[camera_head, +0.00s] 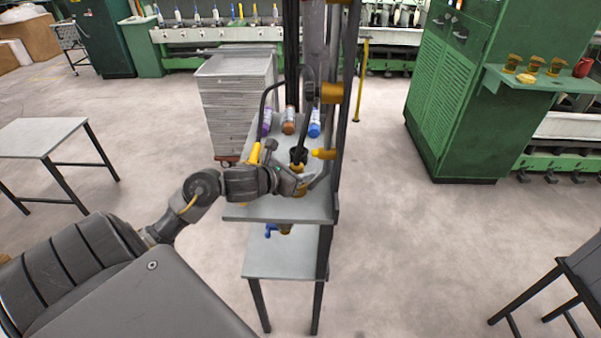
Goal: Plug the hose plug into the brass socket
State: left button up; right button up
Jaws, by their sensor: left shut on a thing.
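My left gripper (300,186) reaches in from the left over the grey shelf of the stand. It is shut on what looks like the hose plug (298,156), whose black top stands upright above the fingers with a dark hose rising from it. A brass-coloured part shows at the fingers; I cannot tell whether it belongs to the plug or to a socket. A brass fitting (285,228) with a blue lever shows under the shelf's front edge, mostly hidden by the shelf; I cannot tell whether it is the brass socket. My right gripper is not in view.
A yellow-handled tool (254,153) is just behind my left wrist. A dark post (345,110) with yellow fittings borders the shelf's right.

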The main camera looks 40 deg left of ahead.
pick_arm(q)
jog(key=shift+f, duration=0.1)
jog(key=o, duration=1.1)
jog(key=shift+a, duration=0.1)
jog(key=shift+f, duration=0.1)
